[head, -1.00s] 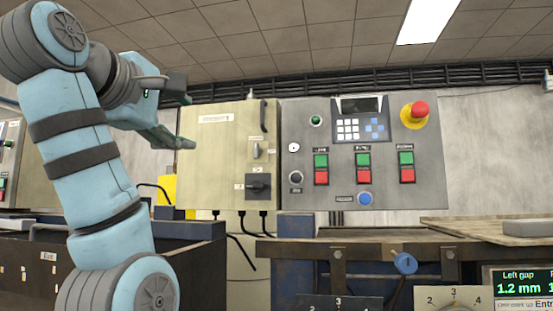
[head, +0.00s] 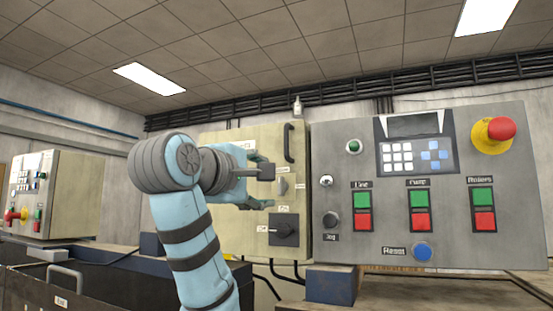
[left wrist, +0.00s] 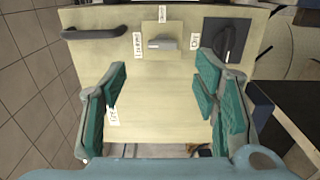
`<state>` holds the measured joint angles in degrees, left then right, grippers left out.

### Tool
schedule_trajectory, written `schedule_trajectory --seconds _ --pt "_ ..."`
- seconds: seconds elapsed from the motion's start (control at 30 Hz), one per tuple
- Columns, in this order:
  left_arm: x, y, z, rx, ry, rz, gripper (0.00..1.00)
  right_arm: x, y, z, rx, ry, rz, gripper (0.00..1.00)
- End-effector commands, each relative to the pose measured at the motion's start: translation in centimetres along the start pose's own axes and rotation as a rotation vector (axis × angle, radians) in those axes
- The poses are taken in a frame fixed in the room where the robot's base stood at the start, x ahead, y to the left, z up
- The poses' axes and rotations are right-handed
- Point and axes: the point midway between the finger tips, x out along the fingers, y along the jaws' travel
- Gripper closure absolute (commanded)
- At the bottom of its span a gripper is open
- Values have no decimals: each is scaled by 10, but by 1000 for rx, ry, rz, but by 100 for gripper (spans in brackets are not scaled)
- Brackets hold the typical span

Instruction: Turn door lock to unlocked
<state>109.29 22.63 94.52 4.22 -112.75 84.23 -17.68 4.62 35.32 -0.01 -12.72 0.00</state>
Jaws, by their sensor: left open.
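The door lock (head: 282,187) is a small grey turn knob on a pale plate, on the front of a cream cabinet (head: 222,229). In the left wrist view the lock (left wrist: 162,44) lies beyond the fingertips, with its lever pointing across the picture and small labels around it. One label beside it seems to read "Locked". My left gripper (head: 266,188) is open and empty, just left of the lock in the head view. In the left wrist view its fingers (left wrist: 162,75) are spread wide, with a gap to the lock. My right gripper is not in view.
A black rotary switch (head: 285,231) sits below the lock, and a black door handle (head: 289,142) above it. A grey control panel (head: 455,250) with coloured buttons and a red emergency stop (head: 501,131) stands close on the right. A dark bin (head: 105,287) is at lower left.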

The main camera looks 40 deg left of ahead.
Motion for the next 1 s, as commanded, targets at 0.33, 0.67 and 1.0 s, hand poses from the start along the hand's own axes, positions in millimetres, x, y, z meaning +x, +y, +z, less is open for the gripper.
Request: schedule_trajectory --seconds 0.33,0.67,1.0 --pt "74 1 -1 -1 0 -4 45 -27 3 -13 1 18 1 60" --pt "81 -2 -1 -2 1 -2 45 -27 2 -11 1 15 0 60" --pt "81 -2 -1 -2 1 -2 93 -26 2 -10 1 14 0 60"
